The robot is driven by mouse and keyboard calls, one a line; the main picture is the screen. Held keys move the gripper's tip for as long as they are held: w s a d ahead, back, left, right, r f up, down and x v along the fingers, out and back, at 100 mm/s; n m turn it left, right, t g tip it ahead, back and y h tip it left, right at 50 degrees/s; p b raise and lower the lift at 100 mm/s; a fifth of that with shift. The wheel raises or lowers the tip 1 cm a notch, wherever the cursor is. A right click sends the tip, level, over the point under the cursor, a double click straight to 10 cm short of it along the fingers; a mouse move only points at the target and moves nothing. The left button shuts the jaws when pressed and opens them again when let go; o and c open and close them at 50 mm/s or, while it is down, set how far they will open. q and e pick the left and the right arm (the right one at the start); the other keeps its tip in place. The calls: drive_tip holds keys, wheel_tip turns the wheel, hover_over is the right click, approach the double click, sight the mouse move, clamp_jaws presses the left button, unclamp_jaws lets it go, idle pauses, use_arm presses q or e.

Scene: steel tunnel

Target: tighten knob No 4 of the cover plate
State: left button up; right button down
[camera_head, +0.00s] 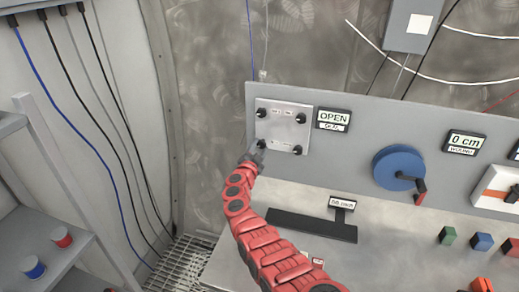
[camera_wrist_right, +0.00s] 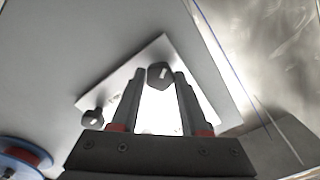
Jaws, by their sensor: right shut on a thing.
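The cover plate (camera_head: 283,126) is a light square plate at the left end of the grey panel, with a dark knob near each corner. Its small printing is too small to read, so I cannot tell the knob numbers. My right gripper (camera_head: 258,149) is at the lower-left knob (camera_head: 262,143). In the right wrist view, my two fingers (camera_wrist_right: 160,80) are on either side of this dark knob (camera_wrist_right: 160,75), shut on it at their tips. Another knob (camera_wrist_right: 92,118) shows to the left on the plate (camera_wrist_right: 120,77). My left gripper is not in view.
An OPEN display (camera_head: 333,118) is right of the plate. Farther right are a blue handwheel (camera_head: 399,167) and a 0 cm display (camera_head: 465,143). A grey shelf (camera_head: 70,245) stands at left.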

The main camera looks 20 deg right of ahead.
drive_tip(key=shift+m+b, duration=0.75)
drive_tip(key=shift+m, duration=1.45)
drive_tip(key=shift+c, duration=2)
unclamp_jaws()
drive_tip(key=shift+s+a+f, duration=0.1)
drive_tip(key=shift+s+a, duration=0.15)
drive_tip(key=shift+s, duration=0.1)
drive_tip(key=b+v, duration=0.1)
drive_tip(key=v, duration=1.5)
drive_tip(key=shift+s+a+b, duration=0.2)
drive_tip(key=shift+s+b, duration=0.05)
drive_tip(key=shift+b, duration=0.15)
